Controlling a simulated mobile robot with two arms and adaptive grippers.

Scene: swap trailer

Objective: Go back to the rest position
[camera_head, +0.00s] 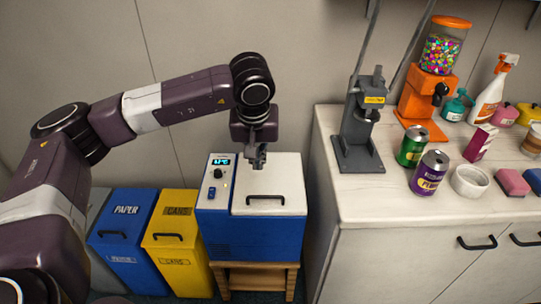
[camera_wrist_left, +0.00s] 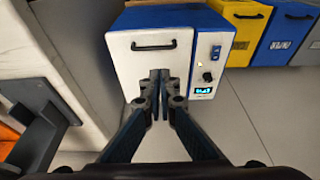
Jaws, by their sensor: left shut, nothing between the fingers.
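My left arm comes in from the left in the head view. Its gripper (camera_head: 259,160) hangs above the blue and white cooler box (camera_head: 252,238), pointing down. In the left wrist view the two fingers of the gripper (camera_wrist_left: 160,80) are together with nothing between them, in front of the cooler's white lid (camera_wrist_left: 118,60). The cooler's lid is closed and has a dark handle. Its front panel (camera_head: 219,182) has a lit display and a knob. My right gripper is not in view.
Yellow (camera_head: 176,240) and blue (camera_head: 124,243) bins stand left of the cooler. On the right, a white counter (camera_head: 385,192) holds a grey can crusher (camera_head: 358,130), an orange candy dispenser (camera_head: 430,95), a green can (camera_head: 412,146), a purple can (camera_head: 429,174) and a white bowl (camera_head: 469,181).

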